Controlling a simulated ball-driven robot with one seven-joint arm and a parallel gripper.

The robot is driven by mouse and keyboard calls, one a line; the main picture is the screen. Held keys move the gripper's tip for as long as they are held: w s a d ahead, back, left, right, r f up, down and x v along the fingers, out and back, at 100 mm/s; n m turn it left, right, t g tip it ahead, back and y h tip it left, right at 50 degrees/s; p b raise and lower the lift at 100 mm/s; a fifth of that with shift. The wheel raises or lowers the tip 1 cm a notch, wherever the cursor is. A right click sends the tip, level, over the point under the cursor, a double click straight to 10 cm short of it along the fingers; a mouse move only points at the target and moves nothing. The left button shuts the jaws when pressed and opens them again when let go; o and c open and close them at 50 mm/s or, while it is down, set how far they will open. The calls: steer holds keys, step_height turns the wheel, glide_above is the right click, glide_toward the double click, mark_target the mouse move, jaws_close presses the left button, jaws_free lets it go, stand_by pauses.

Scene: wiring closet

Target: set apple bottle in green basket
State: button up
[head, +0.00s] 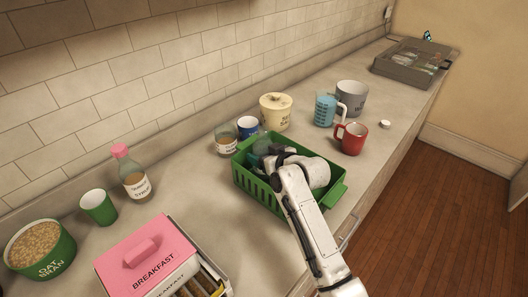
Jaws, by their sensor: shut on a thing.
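The green basket (260,193), with slotted sides and end handles, stands on the counter in the middle of the head view. My gripper (270,158) reaches down into its far left part, with my wrist over the basket. It is shut on a small bluish-grey, see-through thing (261,146), which looks like the apple bottle. Its label is hidden, and my gripper covers much of it. I cannot tell whether it touches the basket floor.
A pink-capped syrup bottle (131,176), green cup (98,207), oat bran tub (41,248) and pink breakfast box (148,258) stand left. A glass jar (226,139), blue mug (248,127) and cream canister (275,111) stand behind the basket; a red mug (351,139) stands right.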

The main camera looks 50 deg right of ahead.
steer(key=shift+f, duration=0.2)
steer(key=o, duration=1.1)
steer(key=shift+o, duration=0.2)
steer(key=shift+r, duration=0.25)
steer(key=b+v, duration=0.1)
steer(key=v, duration=0.6)
steer(key=shift+s, duration=0.2)
steer(key=shift+r, duration=0.1)
